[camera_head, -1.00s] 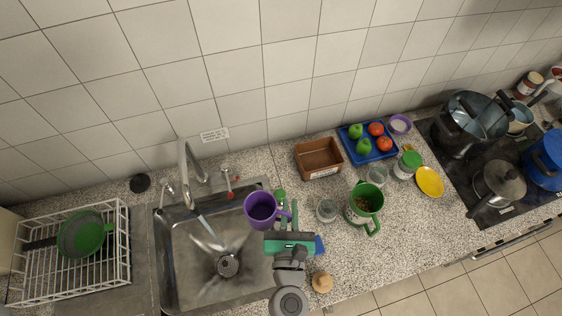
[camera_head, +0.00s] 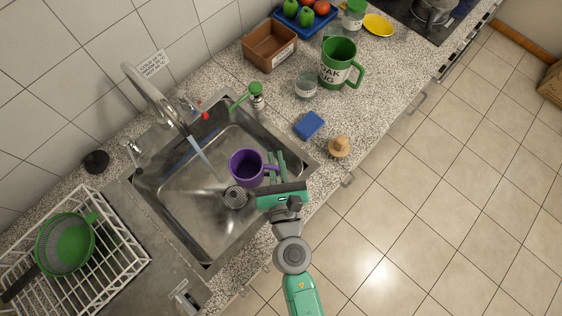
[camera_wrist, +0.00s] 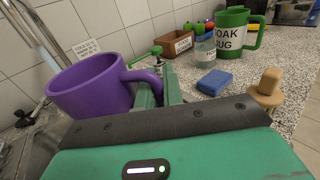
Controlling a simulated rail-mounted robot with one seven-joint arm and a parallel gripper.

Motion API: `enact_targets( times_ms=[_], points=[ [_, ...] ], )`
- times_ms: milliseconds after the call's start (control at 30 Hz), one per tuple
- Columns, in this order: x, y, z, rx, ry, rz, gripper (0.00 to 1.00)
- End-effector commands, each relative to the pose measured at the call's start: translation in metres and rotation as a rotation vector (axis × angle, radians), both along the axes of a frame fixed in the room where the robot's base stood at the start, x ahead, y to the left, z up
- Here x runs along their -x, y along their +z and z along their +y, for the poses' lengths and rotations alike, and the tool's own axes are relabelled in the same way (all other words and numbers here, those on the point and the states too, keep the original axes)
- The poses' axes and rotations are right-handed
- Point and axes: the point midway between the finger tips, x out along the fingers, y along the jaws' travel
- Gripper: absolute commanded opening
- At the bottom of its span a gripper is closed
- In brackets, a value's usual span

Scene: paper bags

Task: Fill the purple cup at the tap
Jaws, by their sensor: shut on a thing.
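The purple cup (camera_head: 246,166) is upright over the right part of the sink basin (camera_head: 190,205). My gripper (camera_head: 276,168) is shut on the cup's handle at its right side. In the wrist view the cup (camera_wrist: 92,86) fills the left, with its handle between my fingers (camera_wrist: 158,92). The tap (camera_head: 150,92) stands at the back of the sink, and a stream of water (camera_head: 200,152) runs from its spout. In the head view the stream is left of the cup and apart from it. The cup's inside looks dark, and I cannot tell whether it holds water.
A green soap pump (camera_head: 254,94) stands by the sink's back right corner. A blue sponge (camera_head: 309,125), a wooden brush (camera_head: 339,147), a glass jar (camera_head: 306,86) and a green jug (camera_head: 338,65) stand to the right. A dish rack (camera_head: 125,262) with a green colander (camera_head: 66,243) is left.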

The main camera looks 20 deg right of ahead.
Motion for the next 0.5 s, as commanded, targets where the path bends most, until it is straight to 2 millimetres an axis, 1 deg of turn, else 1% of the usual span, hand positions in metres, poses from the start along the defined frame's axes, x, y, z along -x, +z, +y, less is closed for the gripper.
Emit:
enact_targets(
  times_ms=[500],
  points=[
    [-0.045, -0.010, 0.044, 0.000, 0.002, -0.001, 0.00]
  ],
)
